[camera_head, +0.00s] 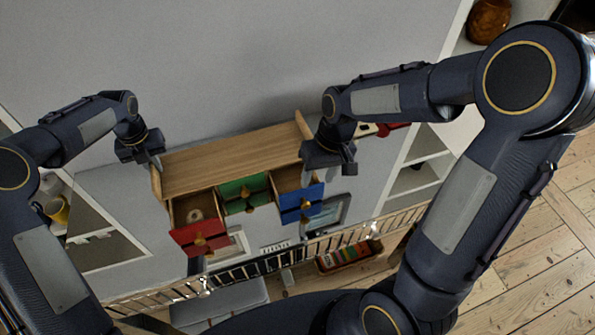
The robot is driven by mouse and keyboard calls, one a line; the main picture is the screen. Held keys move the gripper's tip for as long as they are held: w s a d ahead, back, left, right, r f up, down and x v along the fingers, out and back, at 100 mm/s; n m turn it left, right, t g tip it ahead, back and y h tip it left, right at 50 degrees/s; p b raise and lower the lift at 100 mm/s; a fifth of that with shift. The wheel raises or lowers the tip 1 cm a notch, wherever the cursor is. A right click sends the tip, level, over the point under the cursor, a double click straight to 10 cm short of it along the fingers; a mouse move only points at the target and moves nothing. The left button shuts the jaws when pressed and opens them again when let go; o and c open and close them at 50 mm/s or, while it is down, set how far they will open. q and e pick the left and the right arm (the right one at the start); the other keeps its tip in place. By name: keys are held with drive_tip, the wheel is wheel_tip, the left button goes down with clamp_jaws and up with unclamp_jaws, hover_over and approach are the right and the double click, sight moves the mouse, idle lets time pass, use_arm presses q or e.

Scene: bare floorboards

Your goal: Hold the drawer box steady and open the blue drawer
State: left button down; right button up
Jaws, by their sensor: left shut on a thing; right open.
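The drawer box (232,158) has a light wooden top and raised end panels. Its red drawer (200,237) stands well open, with a small ring-shaped thing inside. Its green drawer (245,193) has a green front with a brass-coloured knob. The blue drawer (301,203) is pulled out, and its wooden inside shows behind the blue front. My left gripper (154,162) is shut on the box's left end panel; the exact contact is small in view. My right gripper (330,166) is open at the box's right end, above and beside the blue drawer, its fingers partly hidden.
A slatted rail (262,264) runs in front of the box. A basket of colourful items (348,257) lies beyond it, near the floorboards (520,250). Shelves stand at both sides, with a yellow cup (57,210) at left and a brown round pot (488,20) at upper right.

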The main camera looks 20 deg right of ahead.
drive_tip(key=shift+d+r, duration=0.1)
drive_tip(key=shift+r, duration=0.25)
use_arm(q)
drive_tip(key=c, duration=1.4)
unclamp_jaws()
